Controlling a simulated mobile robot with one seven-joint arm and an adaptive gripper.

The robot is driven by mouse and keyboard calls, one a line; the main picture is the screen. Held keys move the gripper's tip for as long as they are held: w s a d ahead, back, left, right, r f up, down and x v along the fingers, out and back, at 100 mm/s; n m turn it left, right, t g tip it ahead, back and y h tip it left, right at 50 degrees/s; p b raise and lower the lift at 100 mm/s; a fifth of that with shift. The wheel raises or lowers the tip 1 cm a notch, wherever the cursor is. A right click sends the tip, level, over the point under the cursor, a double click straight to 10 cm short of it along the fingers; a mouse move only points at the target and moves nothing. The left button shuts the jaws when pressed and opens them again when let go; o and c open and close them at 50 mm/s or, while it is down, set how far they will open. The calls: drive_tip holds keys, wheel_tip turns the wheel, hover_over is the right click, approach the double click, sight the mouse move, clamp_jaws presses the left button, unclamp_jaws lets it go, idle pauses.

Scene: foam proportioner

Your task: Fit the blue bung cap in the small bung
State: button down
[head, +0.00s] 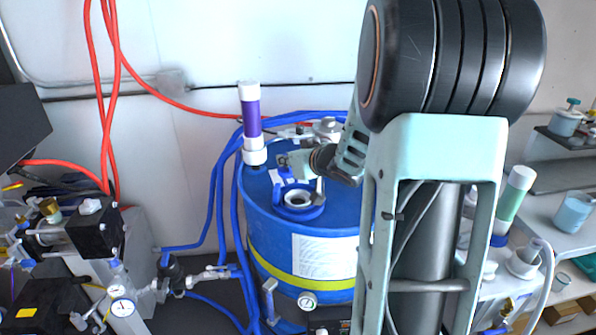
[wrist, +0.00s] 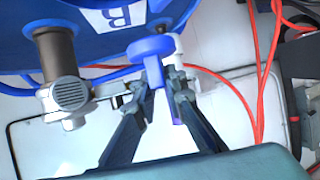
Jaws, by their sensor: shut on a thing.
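My gripper (wrist: 160,85) is shut on the blue bung cap (wrist: 151,47), which has a wide round head and a narrower stem between the fingertips. In the head view my gripper (head: 292,162) is low over the top of the blue drum (head: 262,222), partly hidden by my own arm. In the wrist view the drum (wrist: 25,50) fills the upper left, with a white label lettered B (wrist: 122,14). I cannot make out the small bung for certain, nor whether the cap touches the drum.
A purple-banded white cylinder (head: 251,115) stands upright on the drum's left back. A blue-ringed opening (head: 299,200) is at the drum's front. A metal fitting (wrist: 62,85) is left of the cap in the wrist view. Blue hoses (head: 214,190) run beside the drum.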

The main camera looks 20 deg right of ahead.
wheel_tip(320, 180, down, 8)
drive_tip(key=s+d+b, duration=0.1)
drive_tip(key=d+b, duration=0.1)
drive_tip(key=b, duration=0.4)
drive_tip(key=shift+s+d+r+b, duration=0.15)
drive_tip(key=shift+s+d+b, duration=0.1)
drive_tip(key=shift+b, duration=0.1)
drive_tip(key=shift+p, duration=0.65)
idle(0.8)
drive_tip(key=shift+f+b, duration=0.55)
drive_tip(key=shift+f, duration=0.1)
idle(0.3)
drive_tip(key=c, duration=2.3)
unclamp_jaws()
drive_tip(key=shift+o, duration=0.2)
